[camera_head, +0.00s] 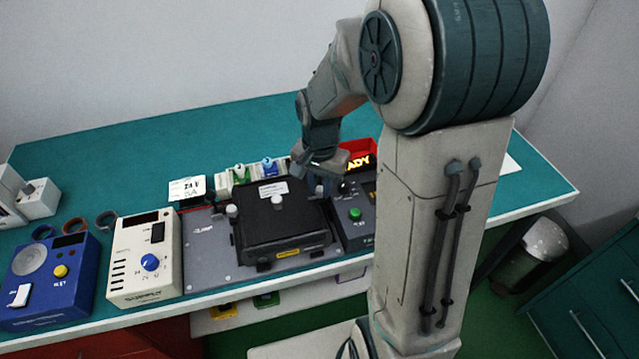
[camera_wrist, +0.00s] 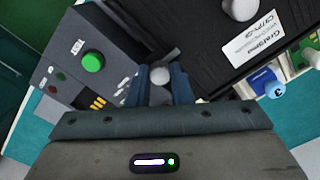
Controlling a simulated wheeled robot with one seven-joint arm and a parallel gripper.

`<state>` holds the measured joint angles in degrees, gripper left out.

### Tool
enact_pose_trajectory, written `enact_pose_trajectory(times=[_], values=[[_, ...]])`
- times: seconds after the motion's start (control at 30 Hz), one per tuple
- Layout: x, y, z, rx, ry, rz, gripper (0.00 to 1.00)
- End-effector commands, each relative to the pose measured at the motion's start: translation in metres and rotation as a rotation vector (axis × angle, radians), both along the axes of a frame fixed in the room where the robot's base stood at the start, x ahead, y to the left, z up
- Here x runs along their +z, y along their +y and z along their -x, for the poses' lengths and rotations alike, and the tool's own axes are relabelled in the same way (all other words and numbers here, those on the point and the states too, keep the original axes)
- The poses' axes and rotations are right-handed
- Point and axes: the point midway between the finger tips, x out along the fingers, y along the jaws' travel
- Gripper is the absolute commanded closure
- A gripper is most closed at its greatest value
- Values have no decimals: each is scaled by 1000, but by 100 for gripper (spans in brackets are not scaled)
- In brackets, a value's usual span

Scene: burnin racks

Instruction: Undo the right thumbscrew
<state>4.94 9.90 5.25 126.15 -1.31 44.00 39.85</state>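The black fixture (camera_head: 283,225) lies on a grey plate with a pale label on its lid. It has a pale knob at its left edge (camera_head: 232,211) and another on its lid (camera_head: 277,201). My gripper (camera_head: 319,186) points down at its right edge. In the wrist view, the right thumbscrew's pale round head (camera_wrist: 159,75) sits between my two dark blue fingers (camera_wrist: 160,87). The fingers stand close on either side of it; I cannot tell whether they touch it. In the head view my gripper largely hides this screw.
A dark grey box with a green button (camera_head: 354,214) stands right beside the fixture. A white box (camera_head: 145,258) and a blue box (camera_head: 50,277) stand left. The back table is mostly clear.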

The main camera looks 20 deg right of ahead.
Motion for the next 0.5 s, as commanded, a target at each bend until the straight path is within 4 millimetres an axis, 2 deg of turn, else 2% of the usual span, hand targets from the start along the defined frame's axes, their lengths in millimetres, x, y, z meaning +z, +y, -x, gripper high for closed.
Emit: enact_pose_trajectory(times=[0.27,0.5], values=[[0,0,0,24,0,0,100],[0,0,0,139,-1,0,100]])
